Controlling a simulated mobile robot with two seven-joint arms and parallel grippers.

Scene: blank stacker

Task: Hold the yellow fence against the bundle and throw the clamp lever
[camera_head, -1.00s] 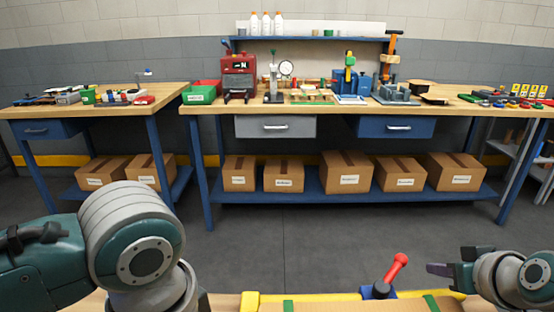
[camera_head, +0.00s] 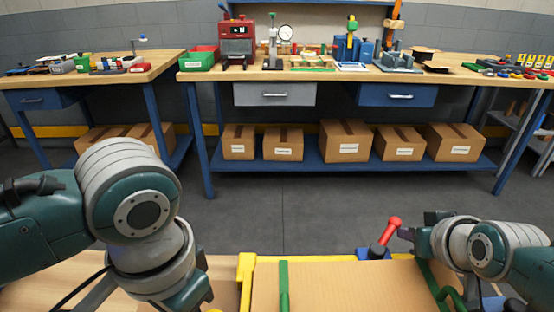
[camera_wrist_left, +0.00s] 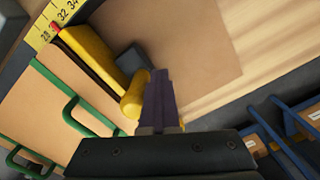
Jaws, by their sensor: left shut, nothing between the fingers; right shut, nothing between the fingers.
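The bundle (camera_head: 345,285) is a flat tan stack with green straps on the near bench. The yellow fence (camera_head: 245,285) stands along its left side; it also shows in the left wrist view (camera_wrist_left: 92,55), with a rounded yellow post (camera_wrist_left: 133,99). The clamp lever (camera_head: 385,235) has a red handle slanting up to the right above a blue base. My right gripper (camera_head: 406,234) is shut, its dark fingertips close to the lever's right side; contact is unclear. My left gripper (camera_wrist_left: 159,98) is shut and empty, right beside the yellow post. Its fingertips are hidden in the head view.
A yellow rail (camera_head: 320,258) runs behind the bundle. A yellow scale (camera_wrist_left: 50,22) with numbers lies near the fence. Bare wood bench (camera_head: 50,285) lies left of the fence. Across the open floor (camera_head: 270,215) stands a workbench (camera_head: 430,74) with tools.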

